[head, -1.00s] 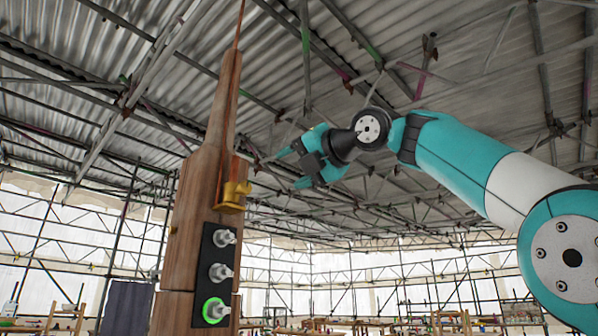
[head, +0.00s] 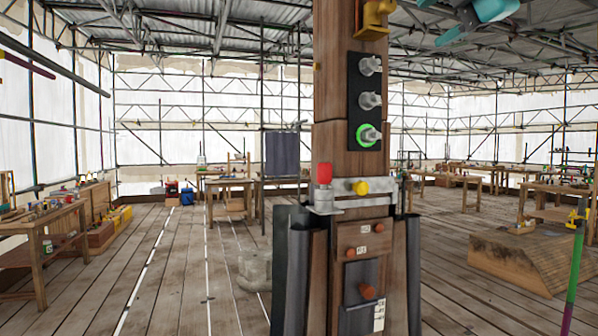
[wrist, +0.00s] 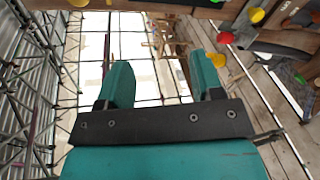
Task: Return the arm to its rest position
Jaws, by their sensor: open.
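My teal gripper (wrist: 165,85) is open in the wrist view, with nothing between its two fingers. In the head view only part of my gripper (head: 462,30) shows at the top right edge, to the right of the wooden post and apart from it. The wooden post (head: 333,95) stands upright in the middle of the head view. It carries a yellow bracket (head: 375,15) and a black panel (head: 353,75) with three grey knobs, the lowest ringed in green light.
A metal clamp band with a red knob (head: 324,172) and a yellow knob (head: 359,187) crosses the post. Workbenches (head: 45,240) stand left and right. A green pole (head: 574,270) stands at the right. Open plank floor (head: 170,270) lies left of the post.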

